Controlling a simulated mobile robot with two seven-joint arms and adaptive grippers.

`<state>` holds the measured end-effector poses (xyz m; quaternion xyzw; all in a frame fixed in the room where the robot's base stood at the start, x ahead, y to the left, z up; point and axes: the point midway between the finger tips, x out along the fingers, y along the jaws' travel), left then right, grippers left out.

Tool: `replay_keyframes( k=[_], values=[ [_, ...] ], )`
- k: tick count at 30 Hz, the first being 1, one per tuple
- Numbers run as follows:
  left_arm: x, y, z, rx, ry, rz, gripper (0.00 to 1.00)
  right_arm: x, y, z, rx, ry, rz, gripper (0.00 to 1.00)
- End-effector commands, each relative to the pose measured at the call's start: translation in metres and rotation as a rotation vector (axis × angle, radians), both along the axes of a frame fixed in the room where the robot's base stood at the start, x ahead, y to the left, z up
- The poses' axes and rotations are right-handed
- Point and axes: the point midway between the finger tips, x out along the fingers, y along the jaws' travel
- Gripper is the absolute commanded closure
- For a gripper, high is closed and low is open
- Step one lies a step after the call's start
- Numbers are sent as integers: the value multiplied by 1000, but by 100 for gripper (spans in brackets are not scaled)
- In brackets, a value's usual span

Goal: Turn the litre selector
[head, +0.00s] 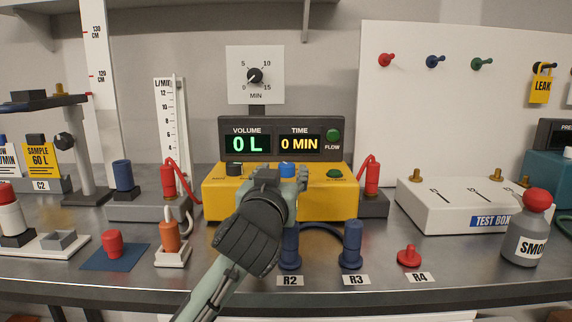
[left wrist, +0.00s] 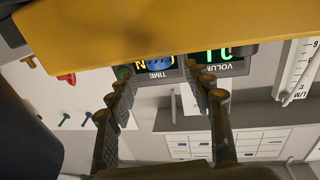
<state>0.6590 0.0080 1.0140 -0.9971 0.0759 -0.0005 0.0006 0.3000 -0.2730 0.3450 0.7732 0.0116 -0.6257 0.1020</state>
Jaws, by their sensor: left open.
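The yellow unit (head: 330,205) stands mid-bench, with a black knob (head: 232,169), a blue knob (head: 287,169) and a green button (head: 334,174) on its top. Their labels are too small to read, so I cannot tell which is the litre selector. The display (head: 282,138) behind reads 0 L and 0 MIN. My left gripper (head: 268,178) is in front of the unit, hiding part of its top and front. In the left wrist view, the gripper (left wrist: 163,92) is open, with the yellow unit (left wrist: 150,30) close by and a blue part between the fingers. My right gripper is not in view.
Blue cylinders (head: 352,245) stand near the bench's front edge, beside a red plug (head: 409,256). A white test box (head: 462,207) and a red-capped bottle (head: 526,230) are at right. An orange cylinder (head: 170,237) stands at left.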

Motion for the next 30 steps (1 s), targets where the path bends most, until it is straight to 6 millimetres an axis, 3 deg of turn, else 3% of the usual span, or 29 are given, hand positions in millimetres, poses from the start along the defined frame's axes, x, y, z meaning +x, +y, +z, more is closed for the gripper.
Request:
replay_keyframes(
  k=[7, 18, 30],
  values=[
    [32, -5, 0, 0, 1, 0, 49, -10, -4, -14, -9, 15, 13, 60],
    [38, -6, 0, -1, 0, -1, 50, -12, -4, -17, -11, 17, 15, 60],
    [38, -6, 0, -1, 1, -1, 99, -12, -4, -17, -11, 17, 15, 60]
  ],
)
